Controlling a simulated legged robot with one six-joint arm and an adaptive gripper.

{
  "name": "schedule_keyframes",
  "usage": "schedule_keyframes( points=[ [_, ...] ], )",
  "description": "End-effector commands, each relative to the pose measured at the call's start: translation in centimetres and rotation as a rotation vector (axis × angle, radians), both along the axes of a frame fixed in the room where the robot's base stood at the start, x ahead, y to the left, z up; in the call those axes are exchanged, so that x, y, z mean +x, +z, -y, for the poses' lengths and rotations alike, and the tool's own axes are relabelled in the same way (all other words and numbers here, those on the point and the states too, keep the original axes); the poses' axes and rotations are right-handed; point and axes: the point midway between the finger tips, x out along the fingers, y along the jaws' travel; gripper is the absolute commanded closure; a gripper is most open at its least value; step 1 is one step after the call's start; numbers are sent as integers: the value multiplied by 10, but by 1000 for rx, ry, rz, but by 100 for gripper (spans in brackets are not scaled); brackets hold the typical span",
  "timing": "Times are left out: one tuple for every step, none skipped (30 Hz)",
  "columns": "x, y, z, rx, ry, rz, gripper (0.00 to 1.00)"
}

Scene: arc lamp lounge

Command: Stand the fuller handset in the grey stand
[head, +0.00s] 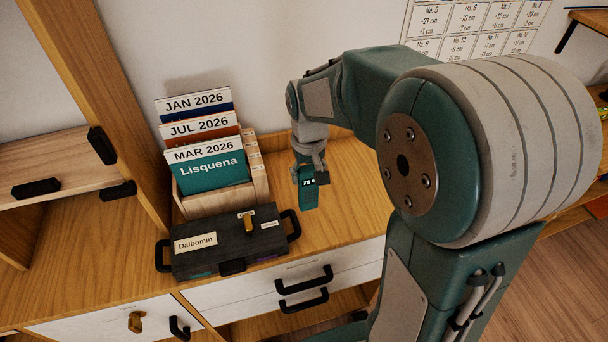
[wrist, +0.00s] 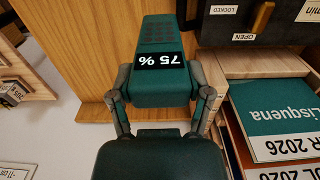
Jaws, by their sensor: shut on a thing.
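My gripper (head: 311,172) is shut on a teal handset (head: 308,196), which hangs below it over the wooden cabinet top. In the wrist view the fingers (wrist: 160,88) clasp the handset (wrist: 158,35) on both sides. Its small black display reads 75 %, upside down in that view, with a keypad beyond it. Whether the handset touches the wood, I cannot tell. I cannot make out the grey stand in either view.
A wooden file box (head: 215,199) with dated folders stands left of the handset. A dark latched case (head: 215,252) labelled Dalbomin lies in front of it. White drawers (head: 270,312) with black handles are below. Some cabinet top (head: 350,215) right of the handset is bare.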

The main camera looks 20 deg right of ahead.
Motion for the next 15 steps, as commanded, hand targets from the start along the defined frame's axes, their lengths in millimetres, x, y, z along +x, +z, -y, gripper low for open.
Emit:
schedule_keyframes(
  points=[
    [-6, 8, 0, 0, 0, 5, 92],
    [-9, 12, 0, 0, 0, 5, 92],
    [-14, 16, 0, 0, 0, 4, 92],
    [-19, 17, 1, 0, 0, 2, 92],
    [-24, 19, 1, 0, 0, 3, 92],
    [-29, 21, 1, 0, 0, 3, 92],
    [-34, 23, 1, 0, 0, 3, 92],
    [-38, 25, 1, 0, 0, 4, 92],
    [-44, 28, 1, 0, 0, 4, 92],
    [-48, 30, 1, 0, 0, 3, 92],
    [-52, 31, 1, 0, 0, 3, 92],
    [-58, 34, 1, 0, 0, 4, 92],
    [-62, 36, 1, 0, 0, 4, 92],
    [-66, 38, 2, 0, 0, 4, 92],
    [-70, 40, 2, 0, 0, 4, 92]
  ],
)
